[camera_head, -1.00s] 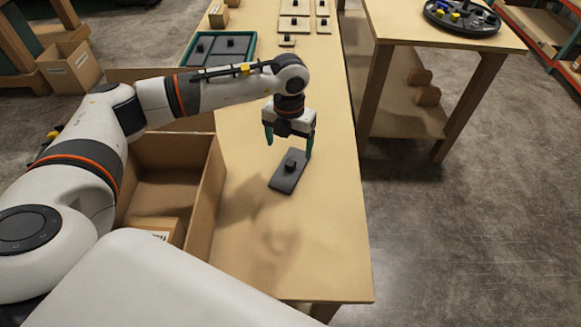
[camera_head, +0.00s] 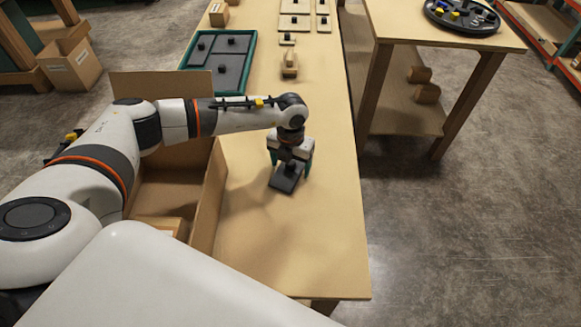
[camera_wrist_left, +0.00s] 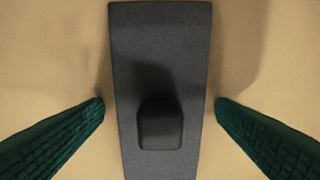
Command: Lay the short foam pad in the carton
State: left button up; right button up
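The short foam pad (camera_head: 286,181) is a dark grey slab with a raised block on top. It lies on the table, right of the open carton (camera_head: 209,198). My left gripper (camera_head: 290,172) is just above the pad and hides part of it. In the left wrist view the pad (camera_wrist_left: 161,60) runs between the two green fingers of the gripper (camera_wrist_left: 160,105). The fingers are apart, one on each side of the pad's block, with gaps to the pad. My right gripper does not show.
A box (camera_head: 160,226) sits inside the carton. A green-rimmed tray (camera_head: 252,48) with dark pads is at the back left, and a small wooden block (camera_head: 289,66) stands right of it. The table's front right is clear.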

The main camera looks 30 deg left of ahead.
pick_arm(q)
jog(key=c, duration=1)
jog(key=shift+o, duration=0.2)
jog(key=shift+r, duration=0.15)
